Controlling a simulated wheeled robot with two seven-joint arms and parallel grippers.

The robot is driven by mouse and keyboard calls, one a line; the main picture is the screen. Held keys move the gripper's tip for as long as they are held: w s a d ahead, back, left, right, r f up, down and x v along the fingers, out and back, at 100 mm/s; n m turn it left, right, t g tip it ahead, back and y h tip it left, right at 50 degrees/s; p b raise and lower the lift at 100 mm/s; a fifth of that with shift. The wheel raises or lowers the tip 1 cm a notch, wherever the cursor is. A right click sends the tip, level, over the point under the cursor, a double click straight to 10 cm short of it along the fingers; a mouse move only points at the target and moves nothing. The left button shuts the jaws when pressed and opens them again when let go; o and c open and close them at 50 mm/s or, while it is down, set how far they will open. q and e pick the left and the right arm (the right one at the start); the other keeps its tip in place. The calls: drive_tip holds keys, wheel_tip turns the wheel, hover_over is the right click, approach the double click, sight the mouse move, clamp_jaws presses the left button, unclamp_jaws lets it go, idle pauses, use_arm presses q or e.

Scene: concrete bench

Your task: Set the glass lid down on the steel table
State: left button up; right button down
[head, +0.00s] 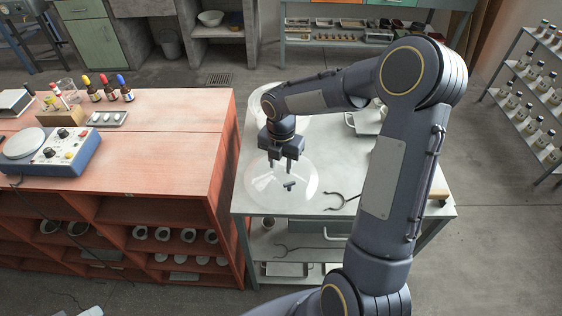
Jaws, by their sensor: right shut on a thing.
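The steel table (310,203) stands in the middle, beside the red bench. My right gripper (281,168) points down over its left part. It is shut on the clear glass lid (305,186), whose round, see-through outline spreads below the fingers. A small dark piece (289,185) shows through or on the lid just under the fingers. The lid's left edge lies close to the table's left edge. I cannot tell whether the lid touches the tabletop. My left gripper is out of view.
Another clear round glass shape (258,125) is behind the gripper, partly hidden. Dark curved tongs (335,201) lie right of the lid. A white container (365,123) stands at the table's back. My arm hides the table's right part. The red bench (180,170) adjoins at left.

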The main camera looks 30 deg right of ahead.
sight(281, 162)
drive_tip(key=shift+f, duration=0.1)
drive_tip(key=c, duration=0.9)
unclamp_jaws()
drive_tip(key=shift+c, duration=0.2)
drive_tip(key=s+r+m+t, duration=0.1)
drive_tip(key=s+r+m, duration=0.2)
drive_tip(key=r, duration=0.5)
drive_tip(key=s+r+m, duration=0.2)
drive_tip(key=r, duration=0.5)
drive_tip(key=s+a+m+t+y, duration=0.2)
drive_tip(key=s+a+m, duration=0.1)
drive_tip(key=s+m, duration=0.5)
drive_tip(key=s+a+f+m+t+y, duration=0.1)
drive_tip(key=s+a+m, duration=0.3)
drive_tip(key=s+m, duration=0.5)
drive_tip(key=shift+a+f+m+t+y, duration=0.3)
drive_tip(key=shift+m+t, duration=0.5)
drive_tip(key=shift+m, duration=1.7)
